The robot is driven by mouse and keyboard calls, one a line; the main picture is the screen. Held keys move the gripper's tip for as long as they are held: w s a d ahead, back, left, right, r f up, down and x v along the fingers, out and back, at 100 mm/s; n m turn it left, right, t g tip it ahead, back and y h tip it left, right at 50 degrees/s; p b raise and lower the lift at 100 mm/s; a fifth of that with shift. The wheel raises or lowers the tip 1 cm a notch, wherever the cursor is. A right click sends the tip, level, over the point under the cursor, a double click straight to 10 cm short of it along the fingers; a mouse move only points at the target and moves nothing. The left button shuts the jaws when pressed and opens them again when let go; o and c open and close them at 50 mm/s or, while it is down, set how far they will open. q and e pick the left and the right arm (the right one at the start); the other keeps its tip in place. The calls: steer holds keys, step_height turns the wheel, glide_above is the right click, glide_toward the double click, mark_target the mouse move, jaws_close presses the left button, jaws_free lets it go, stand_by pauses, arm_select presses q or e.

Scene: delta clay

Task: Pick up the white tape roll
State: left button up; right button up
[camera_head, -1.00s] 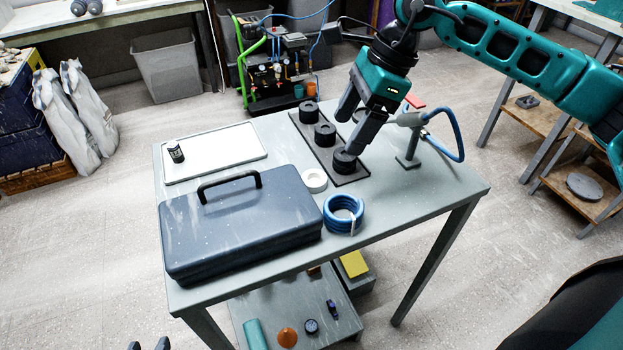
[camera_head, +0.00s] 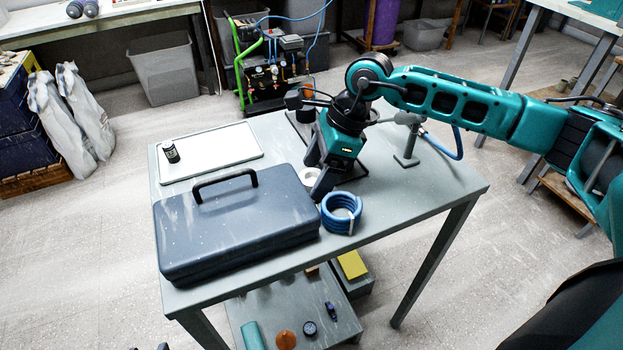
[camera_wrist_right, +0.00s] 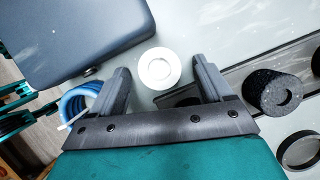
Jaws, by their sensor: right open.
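The white tape roll (camera_head: 307,172) lies flat on the grey table, right of the blue-grey toolbox (camera_head: 236,224). In the right wrist view the white tape roll (camera_wrist_right: 160,53) shows whole, its round hole facing up. My right gripper (camera_head: 314,178) is open over it and partly hides it in the head view. In the right wrist view the two fingers of my right gripper (camera_wrist_right: 160,70) stand apart on either side of the roll, with gaps. No grip on it shows. Small dark tips at the bottom edge of the head view may be my left gripper.
A blue hose coil (camera_head: 341,212) sits close to the right fingers. The toolbox bounds the left side. Black rings (camera_wrist_right: 273,93) on a dark mat lie on the roll's other side. A stand (camera_head: 407,150) and a white tray (camera_head: 213,158) with a small black bottle (camera_head: 171,151) are also on the table.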

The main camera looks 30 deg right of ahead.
steer(key=c, duration=1.1)
steer(key=shift+r, duration=0.15)
